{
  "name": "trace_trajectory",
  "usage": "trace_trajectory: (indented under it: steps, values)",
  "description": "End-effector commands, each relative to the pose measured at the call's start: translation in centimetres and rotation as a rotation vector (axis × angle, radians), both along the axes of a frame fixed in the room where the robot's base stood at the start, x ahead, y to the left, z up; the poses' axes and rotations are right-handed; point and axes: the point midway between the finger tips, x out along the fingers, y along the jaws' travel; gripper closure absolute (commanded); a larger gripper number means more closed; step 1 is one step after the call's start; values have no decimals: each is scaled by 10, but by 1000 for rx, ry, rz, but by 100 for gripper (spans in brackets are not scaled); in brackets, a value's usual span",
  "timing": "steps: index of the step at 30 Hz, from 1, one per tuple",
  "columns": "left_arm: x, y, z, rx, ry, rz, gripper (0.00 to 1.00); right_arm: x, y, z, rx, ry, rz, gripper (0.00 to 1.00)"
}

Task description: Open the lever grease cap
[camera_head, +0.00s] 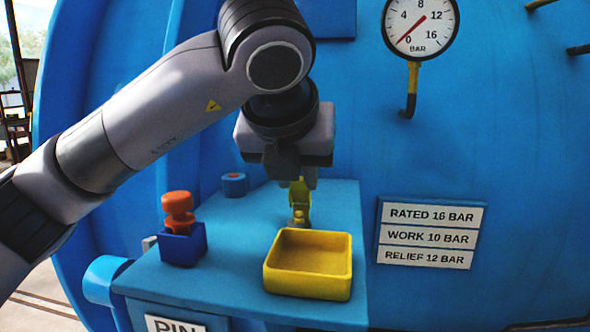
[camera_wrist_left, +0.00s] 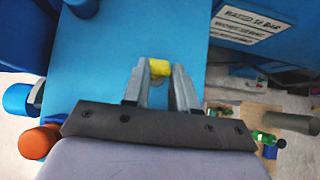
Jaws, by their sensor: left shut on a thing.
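The lever grease cap, a yellow-green lever (camera_head: 301,204) on a small grey base (camera_head: 298,222), stands upright on the blue shelf behind the yellow tray. My left gripper (camera_head: 298,181) points down over it from above and is shut on the lever's upper end. In the left wrist view the yellow lever end (camera_wrist_left: 160,67) sits between the two grey fingertips of my left gripper (camera_wrist_left: 161,78). The fingers hide part of the lever, and the cap beneath it is hard to make out. My right gripper is not in view.
An empty yellow tray (camera_head: 307,286) stands in front of the lever. A red-orange knob (camera_head: 178,208) sits in a blue block (camera_head: 184,246) to the left. A low blue round piece (camera_head: 234,185) is behind. The blue shelf (camera_head: 225,265) adjoins the tank with its gauge (camera_head: 420,25).

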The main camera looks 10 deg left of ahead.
Motion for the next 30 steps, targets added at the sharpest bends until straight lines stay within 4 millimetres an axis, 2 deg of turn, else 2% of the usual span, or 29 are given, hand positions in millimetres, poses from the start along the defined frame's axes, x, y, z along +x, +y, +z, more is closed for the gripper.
trace_trajectory:
  steps: [3,10,26,27,29,30]
  values:
    - [5,0,7,-1,71,1,100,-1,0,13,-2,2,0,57]
    - [11,0,8,1,159,1,100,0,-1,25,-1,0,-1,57]
    - [13,0,6,0,188,0,100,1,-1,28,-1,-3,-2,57]
    - [13,0,6,0,188,0,70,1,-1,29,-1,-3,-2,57]
    - [13,0,6,0,188,0,50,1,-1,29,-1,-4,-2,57]
    - [13,0,6,0,188,0,47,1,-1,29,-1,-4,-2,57]
